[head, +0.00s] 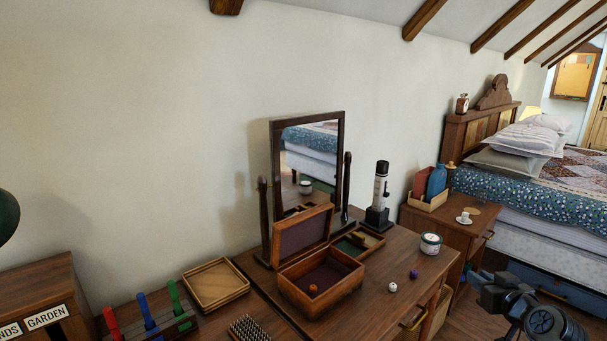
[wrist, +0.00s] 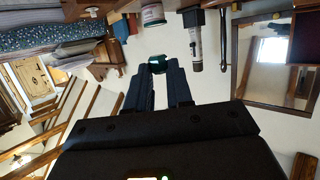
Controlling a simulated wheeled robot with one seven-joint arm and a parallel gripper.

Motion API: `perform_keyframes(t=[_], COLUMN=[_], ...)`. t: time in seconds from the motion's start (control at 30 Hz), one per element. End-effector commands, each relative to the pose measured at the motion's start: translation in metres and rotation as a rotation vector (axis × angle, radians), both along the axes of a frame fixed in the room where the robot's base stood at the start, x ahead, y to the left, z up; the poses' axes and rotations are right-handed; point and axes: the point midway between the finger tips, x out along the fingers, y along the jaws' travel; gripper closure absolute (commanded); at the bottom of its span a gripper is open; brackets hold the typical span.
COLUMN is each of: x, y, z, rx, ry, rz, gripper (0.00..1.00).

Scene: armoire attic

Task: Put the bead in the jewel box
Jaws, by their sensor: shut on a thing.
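The jewel box (head: 322,301) stands open on the dresser, its lid raised at the back and its lining dark purple. A small orange bead (head: 313,289) lies inside it. A purple bead (head: 414,274) and a white bead (head: 392,287) lie on the dresser top to its right. My gripper (head: 473,281) is at the lower right, beyond the dresser's right end and well away from the box. In the wrist view my gripper (wrist: 157,70) is shut on a small dark bead (wrist: 157,58) with a teal glint; its full shape is partly hidden by the fingers.
A mirror (head: 312,165) stands behind the box. A small tray (head: 372,238), a dark cylindrical device (head: 380,190) and a jar (head: 430,243) stand nearby on the dresser (head: 375,312). A shallow wooden tray (head: 215,285) lies left. The nightstand (head: 452,233) is at right.

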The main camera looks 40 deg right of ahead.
Motion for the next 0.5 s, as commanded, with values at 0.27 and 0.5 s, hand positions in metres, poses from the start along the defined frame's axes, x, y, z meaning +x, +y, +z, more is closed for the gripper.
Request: perform_keyframes(t=[0.27, 0.5], x=[0.039, 0.085], y=[0.046, 0.123], z=[-0.007, -0.020], rx=[0.002, 0.005], ry=[0.002, 0.003], rz=[0.091, 0.220], gripper=[1.00, 1.00])
